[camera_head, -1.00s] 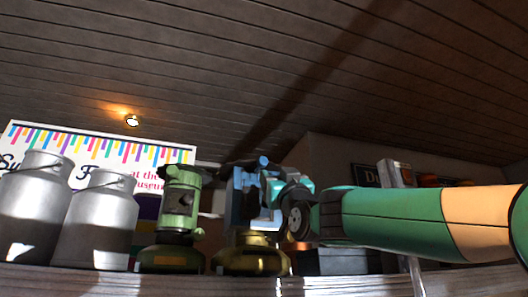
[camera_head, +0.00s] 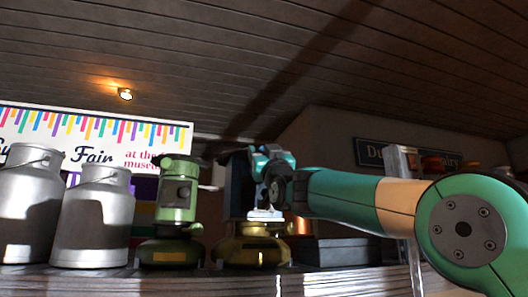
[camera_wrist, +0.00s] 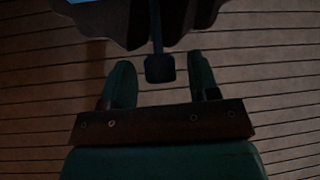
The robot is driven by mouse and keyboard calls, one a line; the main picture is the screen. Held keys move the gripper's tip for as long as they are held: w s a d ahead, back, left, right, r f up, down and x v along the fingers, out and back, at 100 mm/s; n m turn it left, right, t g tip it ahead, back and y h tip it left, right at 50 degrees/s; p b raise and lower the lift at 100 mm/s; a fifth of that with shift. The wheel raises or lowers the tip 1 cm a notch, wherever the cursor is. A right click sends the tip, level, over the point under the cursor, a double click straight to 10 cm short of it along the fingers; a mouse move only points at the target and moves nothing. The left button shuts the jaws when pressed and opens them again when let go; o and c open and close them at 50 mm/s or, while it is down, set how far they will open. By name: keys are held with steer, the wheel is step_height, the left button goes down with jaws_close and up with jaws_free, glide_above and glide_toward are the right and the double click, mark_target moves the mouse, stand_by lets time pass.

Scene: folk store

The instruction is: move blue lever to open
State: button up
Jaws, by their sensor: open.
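The blue lever (camera_wrist: 160,68) shows in the wrist view as a thin dark-blue stem with a square end. It hangs from a dark, shaded body at the top of that view. My gripper (camera_wrist: 160,62) is open, with one teal finger on each side of the lever's end and a gap on both sides. In the head view a blue separator-like machine (camera_head: 236,190) stands on a brass base (camera_head: 252,246). My teal wrist covers much of its upper right, so the lever cannot be made out there.
A green machine (camera_head: 178,195) stands just left of the blue one, and two metal milk cans (camera_head: 92,220) stand farther left. A dark box (camera_head: 345,252) lies right of the brass base, beneath my arm. A clear upright post (camera_head: 408,250) stands near my arm.

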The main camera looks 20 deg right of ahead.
jaws_close()
steer(key=shift+d+b, duration=0.7)
steer(key=shift+d, duration=0.05)
jaws_free()
steer(key=shift+d, duration=0.25)
steer(key=shift+a, duration=0.15)
steer(key=b+v, duration=1.4)
steer(key=v, duration=0.3)
steer(key=shift+s, duration=0.2)
